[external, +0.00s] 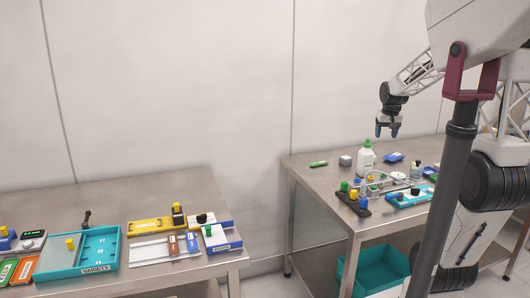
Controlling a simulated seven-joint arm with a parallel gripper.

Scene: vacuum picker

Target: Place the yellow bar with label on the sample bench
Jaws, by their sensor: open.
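A long yellow bar (150,226) lies near the back of the left metal table, behind a white rail. A black and yellow piece sits on or against its right part; I cannot make out its label at this size. My gripper (387,132) is open and empty, pointing down in the air above the right metal table (311,178), far from the yellow bar. No sign shows which table is the sample bench.
The left table (188,190) also holds a teal tray (78,268) marked VARIETY and a blue block (222,238). The right table carries a white bottle (366,157), a grey cube (345,160) and a green piece (318,164). A gap separates the tables.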

